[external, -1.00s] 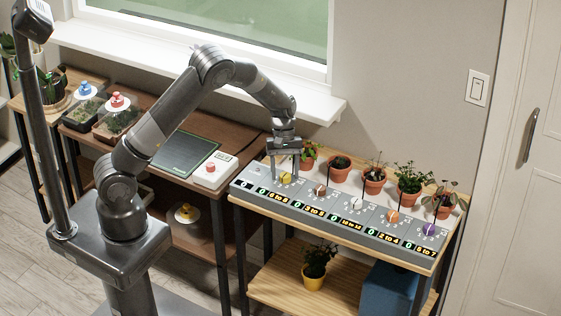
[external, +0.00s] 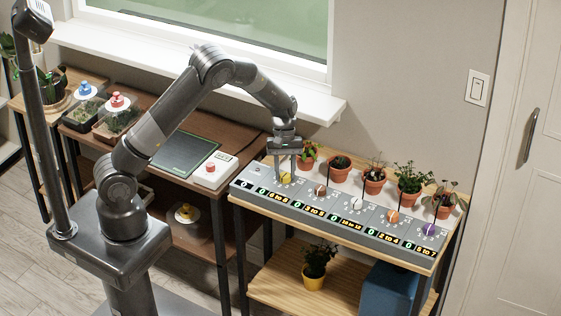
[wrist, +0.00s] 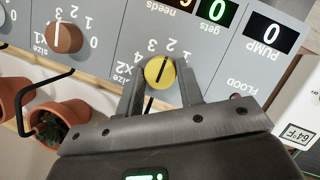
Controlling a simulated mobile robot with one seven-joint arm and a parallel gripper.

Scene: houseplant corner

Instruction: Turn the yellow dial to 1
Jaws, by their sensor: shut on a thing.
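Other dials, including a brown one (wrist: 64,38) and a purple one (external: 429,230), sit along the panel. Several potted plants (external: 374,180) stand behind it with thin black spouts. The PUMP display (wrist: 268,28) reads 0. A scale-like white box (external: 214,171) stands left.

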